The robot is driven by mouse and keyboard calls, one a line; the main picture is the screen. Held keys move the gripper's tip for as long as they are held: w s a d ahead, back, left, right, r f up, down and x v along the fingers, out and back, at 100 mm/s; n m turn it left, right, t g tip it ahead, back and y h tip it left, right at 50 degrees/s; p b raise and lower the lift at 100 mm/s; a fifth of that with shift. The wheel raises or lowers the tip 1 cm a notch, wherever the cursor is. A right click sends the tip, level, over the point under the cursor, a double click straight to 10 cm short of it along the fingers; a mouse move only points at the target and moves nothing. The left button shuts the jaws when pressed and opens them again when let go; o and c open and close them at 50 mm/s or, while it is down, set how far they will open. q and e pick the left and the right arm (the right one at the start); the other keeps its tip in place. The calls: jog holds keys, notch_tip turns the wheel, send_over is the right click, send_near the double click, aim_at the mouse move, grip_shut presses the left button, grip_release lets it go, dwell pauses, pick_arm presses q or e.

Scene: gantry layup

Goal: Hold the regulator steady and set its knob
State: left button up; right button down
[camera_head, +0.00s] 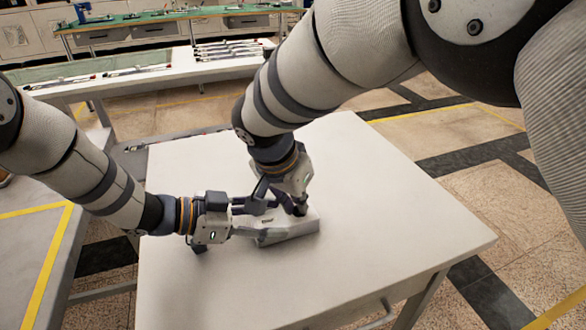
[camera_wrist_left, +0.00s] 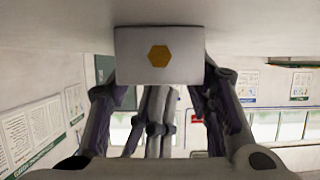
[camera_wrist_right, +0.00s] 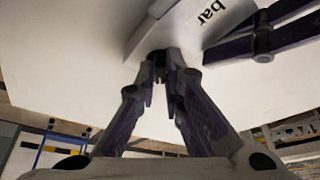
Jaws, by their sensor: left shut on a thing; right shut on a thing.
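The regulator (camera_head: 291,226) is a light grey box lying on the white table. In the left wrist view its end face (camera_wrist_left: 130,45) carries a brass hexagon. In the right wrist view its top (camera_wrist_right: 185,35) shows the print "bar". My left gripper (camera_head: 250,220) is shut on the regulator's body from the left, with its fingers on either side of the box. My right gripper (camera_head: 283,207) reaches down from above and is shut on the dark knob (camera_wrist_right: 159,57) at the regulator's top. The knob is mostly hidden between the fingertips.
The white table (camera_head: 400,215) is clear around the regulator, with most free room to the right and front. A grey bench (camera_head: 28,255) with yellow tape stands at the left. Another white table (camera_head: 150,85) with several thin parts stands behind.

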jog(key=c, duration=1.7)
grip_release()
jog(key=v, duration=0.7)
jog(key=shift+r, duration=0.35)
jog(key=shift+a, duration=0.1)
